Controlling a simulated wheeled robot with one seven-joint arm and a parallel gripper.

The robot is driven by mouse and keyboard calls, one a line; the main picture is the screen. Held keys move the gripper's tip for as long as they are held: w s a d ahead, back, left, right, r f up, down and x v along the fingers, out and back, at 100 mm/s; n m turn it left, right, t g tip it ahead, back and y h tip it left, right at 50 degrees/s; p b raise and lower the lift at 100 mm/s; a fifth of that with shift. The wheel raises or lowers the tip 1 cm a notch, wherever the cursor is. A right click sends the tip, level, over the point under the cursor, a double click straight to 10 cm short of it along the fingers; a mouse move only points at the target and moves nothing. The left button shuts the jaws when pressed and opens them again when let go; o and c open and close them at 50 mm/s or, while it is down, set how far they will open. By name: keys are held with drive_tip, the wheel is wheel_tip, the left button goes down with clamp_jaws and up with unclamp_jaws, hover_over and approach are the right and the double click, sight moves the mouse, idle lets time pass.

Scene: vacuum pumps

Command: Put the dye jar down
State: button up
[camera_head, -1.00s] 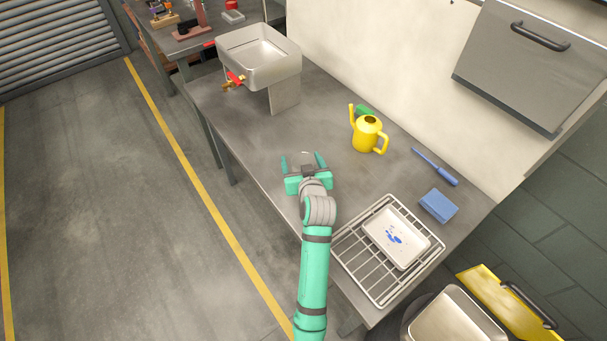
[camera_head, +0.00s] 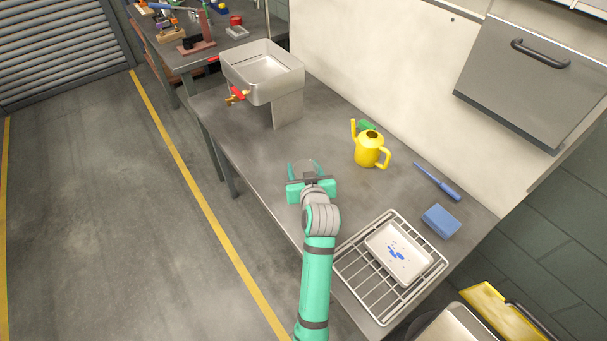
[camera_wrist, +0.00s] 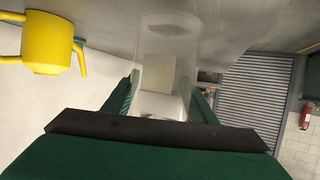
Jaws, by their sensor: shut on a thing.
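My gripper (camera_head: 304,172) is over the middle of the grey workbench (camera_head: 262,150). In the wrist view its two green fingers (camera_wrist: 162,104) are shut on a clear, see-through jar (camera_wrist: 168,38). This appears to be the dye jar. Its far end reaches the bench surface at the top of the wrist view. I cannot tell whether it touches the bench. In the head view the jar is hardly visible between the fingers.
A yellow watering can (camera_head: 367,150) stands right of the gripper. Farther right are a blue screwdriver-like tool (camera_head: 438,182), a blue sponge (camera_head: 441,221), and a wire rack (camera_head: 350,262) with a blue-stained white tray (camera_head: 372,243). A metal sink (camera_head: 238,78) stands at the back left.

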drive_tip(key=s+r, duration=0.2)
drive_tip(key=r, duration=0.1)
drive_tip(key=s+r, duration=0.3)
drive_tip(key=shift+s+a, duration=0.1)
drive_tip(key=shift+a, duration=0.1)
drive_tip(key=a+v, duration=0.1)
drive_tip(key=v, duration=0.8)
drive_tip(key=shift+a, duration=0.55)
drive_tip(key=shift+s+f, duration=0.1)
drive_tip(key=shift+s, duration=0.05)
